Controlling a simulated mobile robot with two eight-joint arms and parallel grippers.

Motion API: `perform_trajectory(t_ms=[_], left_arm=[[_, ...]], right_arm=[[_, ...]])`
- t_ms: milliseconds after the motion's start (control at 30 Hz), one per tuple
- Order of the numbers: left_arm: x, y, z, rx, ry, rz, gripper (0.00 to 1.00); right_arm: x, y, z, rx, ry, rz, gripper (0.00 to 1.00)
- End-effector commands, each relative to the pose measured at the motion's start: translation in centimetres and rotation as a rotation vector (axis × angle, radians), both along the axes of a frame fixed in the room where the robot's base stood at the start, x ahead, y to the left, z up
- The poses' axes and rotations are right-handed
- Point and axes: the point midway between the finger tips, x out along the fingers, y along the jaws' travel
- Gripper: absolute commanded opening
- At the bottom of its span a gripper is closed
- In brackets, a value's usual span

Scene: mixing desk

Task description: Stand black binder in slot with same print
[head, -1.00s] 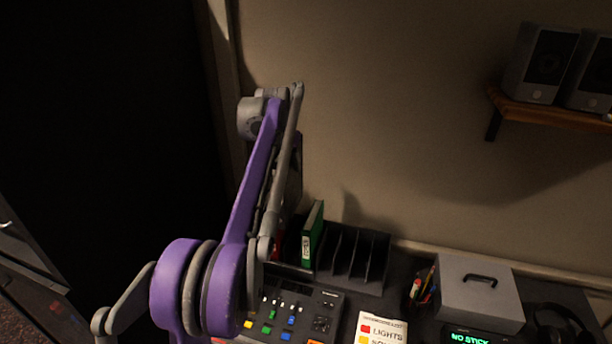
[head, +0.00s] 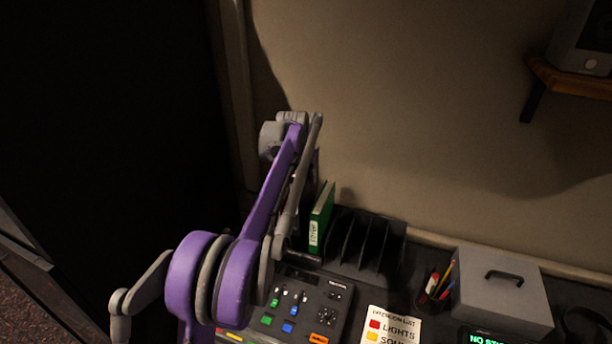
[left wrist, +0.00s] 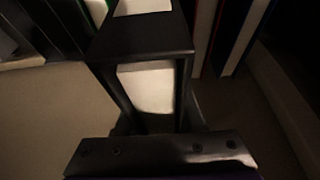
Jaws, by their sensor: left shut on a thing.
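My left gripper (left wrist: 150,125) is shut on the black binder (left wrist: 140,48), which fills the middle of the left wrist view with white panels on its dark faces. In the head view my left arm hides the gripper and most of the binder. A black rack (head: 366,242) with several upright dividers stands on the desk to the right of the arm, and its visible slots look empty. A green binder (head: 320,218) with a white label stands upright at the rack's left. No print beside the slots can be read. My right gripper is not in view.
A control panel (head: 305,305) lies in front of the rack. To the right are a pen holder (head: 436,286), a grey box with a handle (head: 503,292) and a lettered card (head: 390,325). A wall shelf (head: 575,78) carries a speaker (head: 583,38). Coloured binder edges (left wrist: 235,40) show at the wrist view's upper right.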

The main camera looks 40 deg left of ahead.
Motion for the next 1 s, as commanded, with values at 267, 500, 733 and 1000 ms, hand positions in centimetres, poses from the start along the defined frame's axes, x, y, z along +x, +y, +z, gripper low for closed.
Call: perform_trajectory(t_ms=[267,500,733,1000], left_arm=[[0.0,0.0,-2.5,0.000,0.001,0.000,0.00],[0.0,0.0,-4.4,0.000,0.000,0.000,0.00],[0.0,0.0,-6.2,0.000,-0.001,0.000,0.00],[0.0,0.0,-8.3,0.000,0.000,0.000,0.00]], right_arm=[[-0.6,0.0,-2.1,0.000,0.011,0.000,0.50],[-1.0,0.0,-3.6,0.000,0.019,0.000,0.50],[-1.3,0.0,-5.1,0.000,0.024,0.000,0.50],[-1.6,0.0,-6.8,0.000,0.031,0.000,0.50]])
